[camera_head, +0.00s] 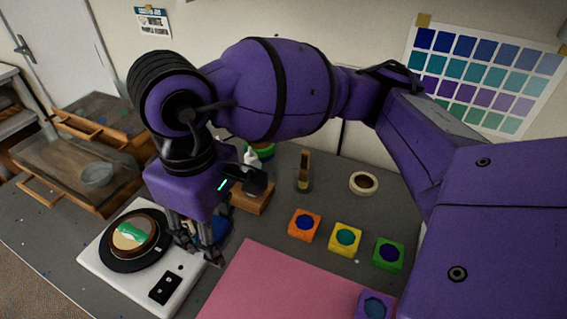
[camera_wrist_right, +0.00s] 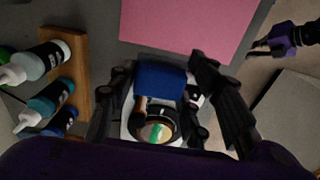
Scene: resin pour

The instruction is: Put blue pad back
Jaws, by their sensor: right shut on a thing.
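The blue pad (camera_wrist_right: 160,80) is a small blue block between the fingers of my right gripper (camera_wrist_right: 158,98), which is shut on it. In the head view my right gripper (camera_head: 205,255) is above the right edge of the white turntable unit, and only a little blue (camera_head: 221,226) shows beside its fingers. The pad's underside is hidden. My left gripper (camera_wrist_right: 256,48) shows at the top right of the wrist view, empty with its fingers apart; it is out of the head view.
Orange (camera_head: 304,225), yellow (camera_head: 345,239), green (camera_head: 388,254) and purple (camera_head: 374,306) blocks stand around the pink mat (camera_head: 262,283). The white turntable unit (camera_head: 107,268) carries a round piece with green on it. A wooden rack (camera_wrist_right: 72,50) holds bottles. A tape roll (camera_head: 363,183) lies behind.

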